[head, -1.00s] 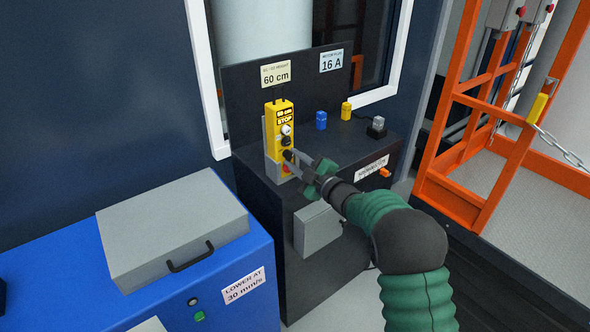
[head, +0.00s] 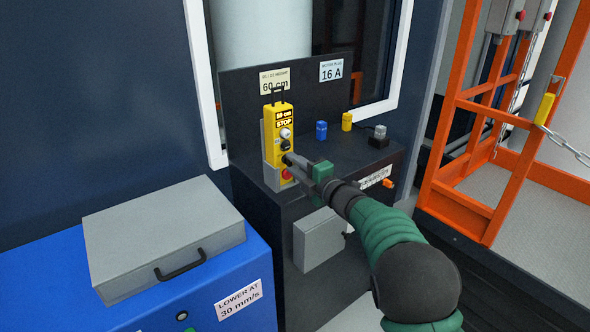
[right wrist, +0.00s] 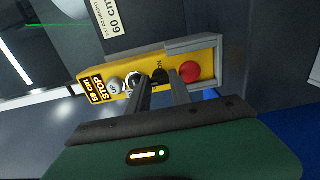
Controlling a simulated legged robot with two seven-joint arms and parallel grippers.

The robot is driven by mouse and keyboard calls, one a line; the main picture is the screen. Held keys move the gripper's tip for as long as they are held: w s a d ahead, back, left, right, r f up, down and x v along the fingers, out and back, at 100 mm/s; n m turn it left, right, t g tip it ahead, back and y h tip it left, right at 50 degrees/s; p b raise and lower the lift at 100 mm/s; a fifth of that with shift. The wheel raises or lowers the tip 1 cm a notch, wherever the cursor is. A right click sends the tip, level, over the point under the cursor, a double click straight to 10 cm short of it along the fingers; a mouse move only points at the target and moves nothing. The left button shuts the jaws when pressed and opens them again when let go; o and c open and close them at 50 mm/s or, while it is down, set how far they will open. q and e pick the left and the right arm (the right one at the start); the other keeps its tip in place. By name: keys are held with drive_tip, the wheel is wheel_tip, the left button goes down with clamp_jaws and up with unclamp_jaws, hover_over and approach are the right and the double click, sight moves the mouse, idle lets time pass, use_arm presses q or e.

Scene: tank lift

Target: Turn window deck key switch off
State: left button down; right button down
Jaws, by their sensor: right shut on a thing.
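The yellow control pendant (head: 282,118) stands in a grey holder on the dark window deck. The key switch (right wrist: 159,75) is a dark part above the red button, largely hidden by my fingers. My right gripper (head: 290,159) is shut on it, with one finger on each side in the right wrist view (right wrist: 162,88). My left gripper is not in view.
A blue plug (head: 321,131), a yellow plug (head: 347,121) and a small grey device (head: 379,133) stand on the deck to the right. A grey case (head: 165,235) lies on the blue cabinet (head: 60,285). An orange cage (head: 462,205) stands at the right.

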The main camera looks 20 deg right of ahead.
drive_tip(key=shift+a+f, duration=0.15)
drive_tip(key=shift+f, duration=0.15)
